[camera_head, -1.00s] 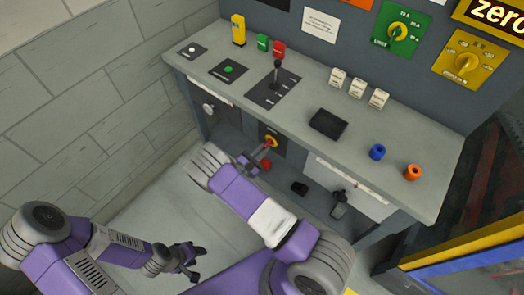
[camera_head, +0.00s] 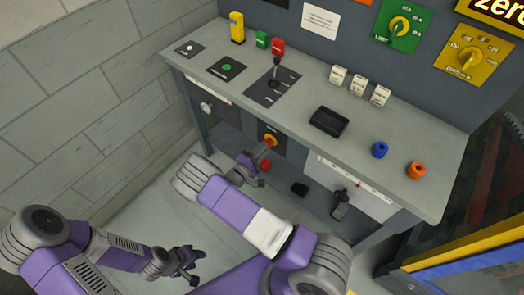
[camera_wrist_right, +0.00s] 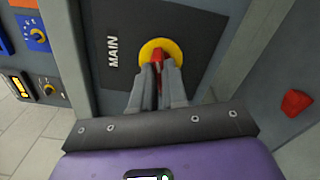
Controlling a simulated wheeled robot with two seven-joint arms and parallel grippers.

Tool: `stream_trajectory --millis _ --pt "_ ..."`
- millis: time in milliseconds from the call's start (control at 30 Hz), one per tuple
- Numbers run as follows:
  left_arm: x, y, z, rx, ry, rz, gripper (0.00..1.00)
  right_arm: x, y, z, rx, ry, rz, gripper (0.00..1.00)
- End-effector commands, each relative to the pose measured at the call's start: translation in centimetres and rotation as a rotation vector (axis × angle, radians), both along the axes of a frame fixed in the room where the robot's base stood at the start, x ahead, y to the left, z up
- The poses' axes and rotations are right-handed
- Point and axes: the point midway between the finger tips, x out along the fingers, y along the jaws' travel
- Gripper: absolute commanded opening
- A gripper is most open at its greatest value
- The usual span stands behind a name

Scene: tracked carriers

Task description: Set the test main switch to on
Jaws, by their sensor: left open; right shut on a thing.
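The main switch is a red handle (camera_wrist_right: 157,56) on a yellow ring (camera_wrist_right: 153,45), set in a dark plate marked MAIN (camera_wrist_right: 185,22) in the right wrist view. In the head view its yellow ring (camera_head: 270,138) shows on the front of the bench, below the worktop. My right gripper (camera_wrist_right: 158,76) is shut on the red handle, its two fingers on either side of it. The fingers hide part of the handle, and I cannot tell which setting it points to. My left gripper (camera_head: 197,266) is open and empty, low and away from the bench.
The worktop (camera_head: 300,105) carries a black lever (camera_head: 275,68), several white switches (camera_head: 357,84) and blue (camera_head: 379,149) and orange (camera_head: 416,170) knobs. A red button (camera_wrist_right: 296,103) is right of the switch in the wrist view. A brick wall (camera_head: 80,100) stands at the left.

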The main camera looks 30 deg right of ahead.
Motion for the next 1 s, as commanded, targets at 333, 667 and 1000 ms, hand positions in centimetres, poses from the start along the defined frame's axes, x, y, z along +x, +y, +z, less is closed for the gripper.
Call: stream_trajectory --millis 333,667,1000 --pt "0.0 0.0 -0.82 0.0 0.0 0.0 0.43 -0.01 0.1 -0.26 0.097 -0.227 0.002 0.0" --pt "0.0 0.0 -1.08 0.0 0.0 0.0 0.43 0.01 0.1 -0.25 0.138 -0.324 0.002 0.0" --pt "0.01 0.0 -1.09 0.0 0.0 0.0 0.43 0.01 0.11 -0.25 0.144 -0.337 0.003 0.0"
